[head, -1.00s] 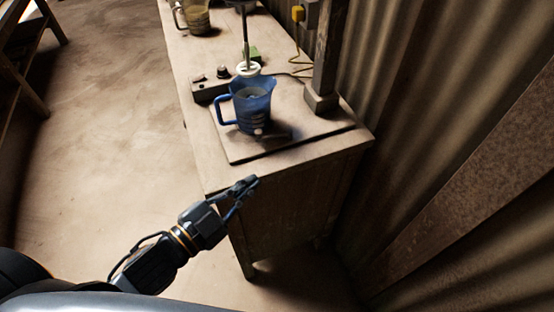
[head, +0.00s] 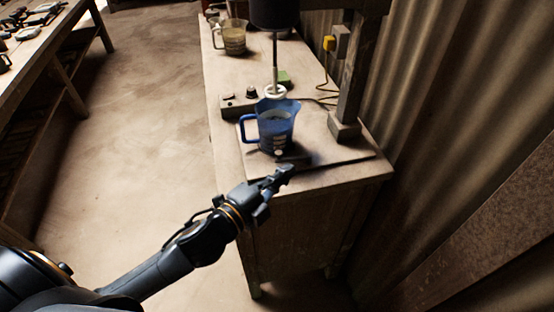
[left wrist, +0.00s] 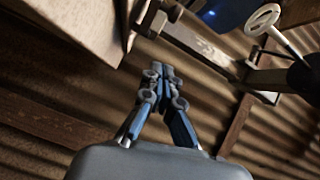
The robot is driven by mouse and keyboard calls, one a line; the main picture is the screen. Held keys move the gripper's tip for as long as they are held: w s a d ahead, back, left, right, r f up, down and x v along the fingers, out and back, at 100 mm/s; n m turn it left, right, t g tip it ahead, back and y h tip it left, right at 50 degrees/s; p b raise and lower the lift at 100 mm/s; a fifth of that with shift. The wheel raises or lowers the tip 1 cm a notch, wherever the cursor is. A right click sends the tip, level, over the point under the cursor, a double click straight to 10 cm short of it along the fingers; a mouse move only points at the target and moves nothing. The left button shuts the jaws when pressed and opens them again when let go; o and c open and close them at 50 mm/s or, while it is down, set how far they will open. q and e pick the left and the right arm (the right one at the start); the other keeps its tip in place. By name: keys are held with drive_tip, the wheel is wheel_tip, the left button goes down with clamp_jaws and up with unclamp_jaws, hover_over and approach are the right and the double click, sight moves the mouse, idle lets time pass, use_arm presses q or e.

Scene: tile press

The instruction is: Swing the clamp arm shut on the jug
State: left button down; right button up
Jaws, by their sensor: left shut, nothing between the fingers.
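The translucent blue jug (head: 275,128) stands upright on a board at the front of the bench, its handle to the left. It also shows in part at the top of the left wrist view (left wrist: 222,12). A small dark piece with a pale knob (head: 279,153) sits low at the jug's front; it looks like the clamp arm, but its pose is hard to tell. My left gripper (head: 287,170) is shut and empty, just in front of and below the knob in the head view. Its fingertips (left wrist: 160,70) meet with nothing between them. Whether they touch the clamp cannot be told. My right gripper is not in view.
A stirrer with a white ring (head: 275,92) hangs above and behind the jug. A control box (head: 239,104), an upright post (head: 353,90) and a second jug (head: 233,40) stand on the bench. A corrugated wall (head: 430,80) closes the right side.

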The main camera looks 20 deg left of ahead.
sight(276, 162)
use_arm(q)
drive_tip(key=w+a, duration=0.1)
drive_tip(key=w, duration=0.1)
drive_tip(key=shift+w+a+f, duration=0.5)
drive_tip(key=shift+w+a, duration=0.2)
drive_tip(key=shift+a, duration=0.15)
drive_tip(key=shift+w+a+p, duration=0.1)
drive_tip(key=shift+a+p, duration=0.1)
drive_tip(key=shift+p, duration=0.25)
drive_tip(key=shift+w+a+r+p, duration=0.2)
drive_tip(key=shift+w+a+p, duration=0.5)
drive_tip(key=shift+w+p, duration=0.15)
drive_tip(key=shift+w+a+f, duration=0.15)
drive_tip(key=shift+w+a, duration=0.1)
drive_tip(key=shift+w, duration=0.05)
